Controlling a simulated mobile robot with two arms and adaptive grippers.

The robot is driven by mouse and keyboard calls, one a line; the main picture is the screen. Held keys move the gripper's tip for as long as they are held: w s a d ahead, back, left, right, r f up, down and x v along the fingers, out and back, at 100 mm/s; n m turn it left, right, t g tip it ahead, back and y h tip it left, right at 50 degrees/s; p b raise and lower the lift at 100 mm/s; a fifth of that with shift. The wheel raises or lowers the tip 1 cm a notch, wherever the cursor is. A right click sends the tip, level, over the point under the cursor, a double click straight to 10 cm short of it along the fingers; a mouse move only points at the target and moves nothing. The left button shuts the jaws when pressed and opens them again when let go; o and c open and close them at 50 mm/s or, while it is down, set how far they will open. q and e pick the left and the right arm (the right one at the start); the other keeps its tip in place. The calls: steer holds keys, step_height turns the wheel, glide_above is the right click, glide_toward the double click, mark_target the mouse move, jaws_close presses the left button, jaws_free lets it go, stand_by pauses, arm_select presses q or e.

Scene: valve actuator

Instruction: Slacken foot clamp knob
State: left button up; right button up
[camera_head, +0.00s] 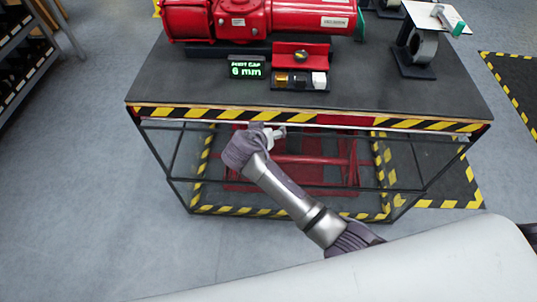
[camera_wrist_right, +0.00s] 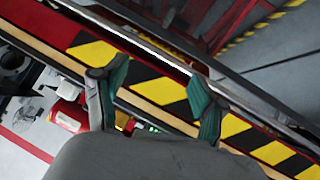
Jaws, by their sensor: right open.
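A red valve actuator (camera_head: 260,18) lies along the back of the dark workbench top (camera_head: 200,92). My right gripper (camera_head: 268,131) is at the bench's front edge, well short of the knob. In the right wrist view my right gripper (camera_wrist_right: 157,98) is open, with its two green-padded fingers apart and nothing between them except the striped edge behind. My left gripper is out of view.
The bench's yellow-black striped front edge (camera_head: 395,124) lies close to my right gripper. A dark stand (camera_head: 415,55) is at the right. The bench top's front left is clear. A shelf rack (camera_head: 28,55) stands far left.

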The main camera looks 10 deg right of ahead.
step_height(320, 180, down, 7)
steer(key=s+n+g+y, duration=0.1)
steer(key=s, duration=0.1)
steer(key=shift+s+d+r, duration=0.15)
steer(key=shift+s+d, duration=0.05)
